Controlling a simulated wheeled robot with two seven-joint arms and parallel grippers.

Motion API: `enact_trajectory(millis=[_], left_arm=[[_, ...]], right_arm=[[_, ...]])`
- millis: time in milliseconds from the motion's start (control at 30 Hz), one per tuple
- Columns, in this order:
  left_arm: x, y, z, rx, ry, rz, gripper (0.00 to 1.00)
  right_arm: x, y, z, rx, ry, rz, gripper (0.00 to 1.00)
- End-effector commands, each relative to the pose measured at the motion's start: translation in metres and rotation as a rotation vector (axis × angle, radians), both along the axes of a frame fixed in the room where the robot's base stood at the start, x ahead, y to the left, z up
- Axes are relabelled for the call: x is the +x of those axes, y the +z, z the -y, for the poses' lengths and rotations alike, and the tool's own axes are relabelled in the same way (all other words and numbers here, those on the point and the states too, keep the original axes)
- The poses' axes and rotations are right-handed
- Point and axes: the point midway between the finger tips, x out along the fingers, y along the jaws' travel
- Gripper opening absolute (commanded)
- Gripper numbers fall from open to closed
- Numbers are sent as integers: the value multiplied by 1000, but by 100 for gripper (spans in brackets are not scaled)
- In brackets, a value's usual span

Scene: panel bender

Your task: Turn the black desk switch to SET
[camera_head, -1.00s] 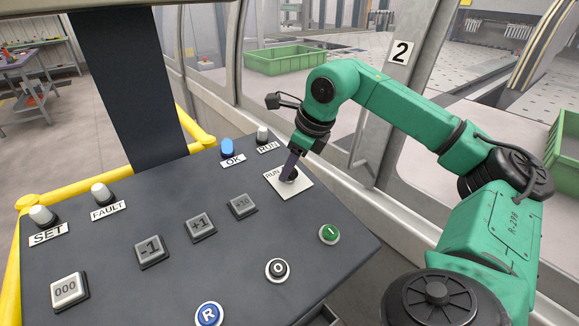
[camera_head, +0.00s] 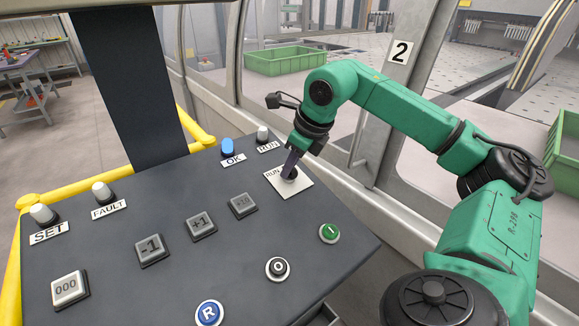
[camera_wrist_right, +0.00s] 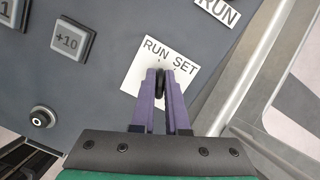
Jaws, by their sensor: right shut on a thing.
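The black desk switch (camera_wrist_right: 160,82) sits on a white plate (camera_head: 299,184) marked RUN and SET, at the right of the grey desk. My right gripper (camera_head: 289,172) reaches down to it from the upper right. In the right wrist view, the two purple fingers of the right gripper (camera_wrist_right: 161,90) stand on either side of the dark knob and are shut on it. The RUN and SET words show beyond the fingertips in that view. The knob's pointer is mostly hidden by the fingers, so its exact setting cannot be told. My left gripper is not in view.
Close to the plate are the RUN lamp (camera_head: 262,134), the blue OK lamp (camera_head: 227,147), the +10 button (camera_head: 243,204) and the green button (camera_head: 329,233). A yellow rail (camera_head: 200,137) runs behind the desk. A machine frame (camera_head: 405,70) stands behind my right arm.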

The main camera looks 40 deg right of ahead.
Motion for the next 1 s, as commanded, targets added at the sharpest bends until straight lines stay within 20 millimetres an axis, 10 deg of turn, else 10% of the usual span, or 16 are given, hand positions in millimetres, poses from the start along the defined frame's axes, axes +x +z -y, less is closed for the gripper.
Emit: enact_trajectory(millis=[1000], left_arm=[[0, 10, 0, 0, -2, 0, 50]], right_arm=[[0, 3, 3, 187, -818, 24, 0]])
